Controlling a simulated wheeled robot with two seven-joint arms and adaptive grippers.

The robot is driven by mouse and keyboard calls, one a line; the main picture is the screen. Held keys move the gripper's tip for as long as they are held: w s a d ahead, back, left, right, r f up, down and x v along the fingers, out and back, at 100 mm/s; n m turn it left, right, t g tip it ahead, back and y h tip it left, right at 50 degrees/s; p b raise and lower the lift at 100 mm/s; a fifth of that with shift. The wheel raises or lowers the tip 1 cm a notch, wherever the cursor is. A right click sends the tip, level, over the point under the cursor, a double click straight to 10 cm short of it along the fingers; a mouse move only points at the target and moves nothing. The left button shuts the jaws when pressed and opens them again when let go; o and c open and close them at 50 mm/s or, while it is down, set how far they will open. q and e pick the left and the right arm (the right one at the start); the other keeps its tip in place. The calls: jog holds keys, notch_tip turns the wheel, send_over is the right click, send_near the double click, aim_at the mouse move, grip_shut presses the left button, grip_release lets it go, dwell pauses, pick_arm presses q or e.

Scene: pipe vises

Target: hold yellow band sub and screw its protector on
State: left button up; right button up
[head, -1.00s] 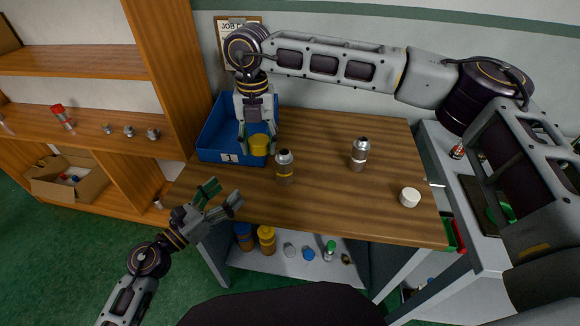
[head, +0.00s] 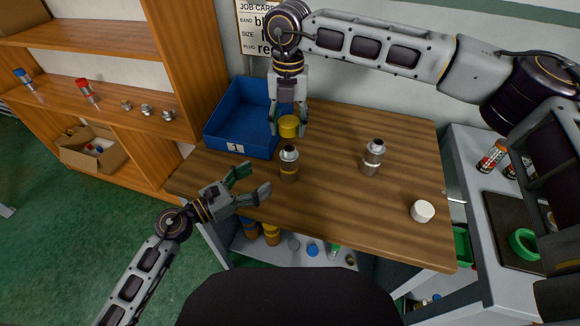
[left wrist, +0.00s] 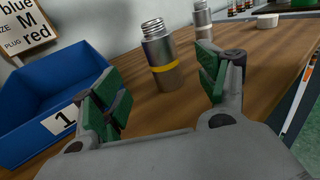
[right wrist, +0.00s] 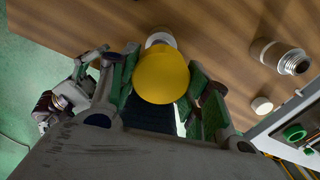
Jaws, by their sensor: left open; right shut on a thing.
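The yellow band sub (head: 289,164) is a grey metal cylinder with a yellow band and a threaded top. It stands upright on the table. My left gripper (head: 252,184) is open just left of it; in the left wrist view the sub (left wrist: 163,62) shows upright beyond and between the open fingers (left wrist: 165,100). My right gripper (head: 288,125) is shut on the yellow protector (head: 289,127) and holds it behind the sub's top in the head view. In the right wrist view the protector (right wrist: 161,77) covers most of the sub.
A second metal sub (head: 373,157) stands to the right, with a white cap (head: 422,211) near the right edge. A blue bin (head: 228,136) labelled 1 stands at the back left. A wooden shelf (head: 85,109) is further left. The table's front is clear.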

aim_at(281, 164)
pick_arm(q)
jog(key=shift+w+d, duration=0.1)
jog(key=shift+x, duration=5.9)
jog(key=c, duration=1.5)
jog(key=shift+c, duration=0.2)
pick_arm(e)
jog(key=shift+f, duration=2.5)
jog(key=shift+f, duration=0.1)
jog(key=shift+f, duration=0.75)
jog(key=shift+f, duration=0.55)
